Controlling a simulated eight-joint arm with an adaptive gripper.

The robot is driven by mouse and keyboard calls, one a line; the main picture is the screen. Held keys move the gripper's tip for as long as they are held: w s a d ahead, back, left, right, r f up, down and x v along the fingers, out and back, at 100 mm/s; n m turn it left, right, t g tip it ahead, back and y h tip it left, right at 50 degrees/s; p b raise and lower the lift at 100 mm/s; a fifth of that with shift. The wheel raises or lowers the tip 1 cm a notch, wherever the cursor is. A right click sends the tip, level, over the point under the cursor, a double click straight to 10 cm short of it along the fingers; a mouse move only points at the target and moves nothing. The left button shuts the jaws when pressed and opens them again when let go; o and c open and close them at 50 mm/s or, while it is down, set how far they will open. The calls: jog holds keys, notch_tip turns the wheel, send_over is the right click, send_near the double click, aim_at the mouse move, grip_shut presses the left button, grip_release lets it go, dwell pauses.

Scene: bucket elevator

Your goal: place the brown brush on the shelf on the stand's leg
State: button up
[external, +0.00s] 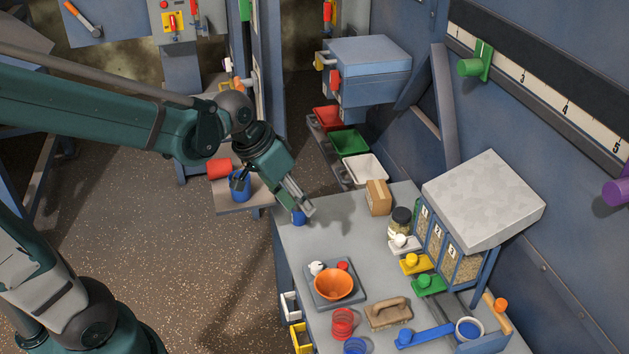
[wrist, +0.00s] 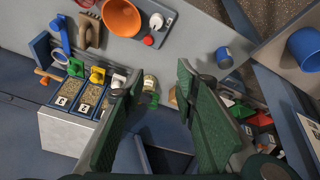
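The brown brush (external: 388,312) lies on the grey table, toward its front right, with its handle up. It also shows at the upper left of the wrist view (wrist: 90,30). My gripper (external: 303,207) is over the table's far left edge, well away from the brush. In the wrist view its two green fingers (wrist: 160,75) stand apart with nothing between them. A grey shelf (external: 230,208) beyond the table holds a red cylinder and a blue cup; I take it as the shelf on the stand's leg, though its mounting is partly hidden.
A small blue cylinder (external: 299,217) stands just below my gripper. The table's middle (external: 335,230) is clear.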

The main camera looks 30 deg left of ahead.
jog(key=d+f+m+g+h+p, duration=0.15)
jog(key=d+f, duration=0.35)
jog(key=d, duration=0.6)
jog(key=m+g+p, duration=0.1)
jog(key=m+g, duration=0.2)
send_near(389, 309)
jog(key=r, duration=0.2)
jog(key=shift+s+r, duration=0.25)
jog(key=shift+r, duration=0.1)
jog(key=shift+d+f, duration=0.1)
jog(key=shift+x, duration=1.15)
jog(key=shift+f, duration=0.1)
jog(key=shift+b+x, duration=0.7)
jog(key=shift+x, duration=1.8)
jog(key=shift+d, duration=0.1)
jog(key=shift+c, duration=0.6)
grip_shut()
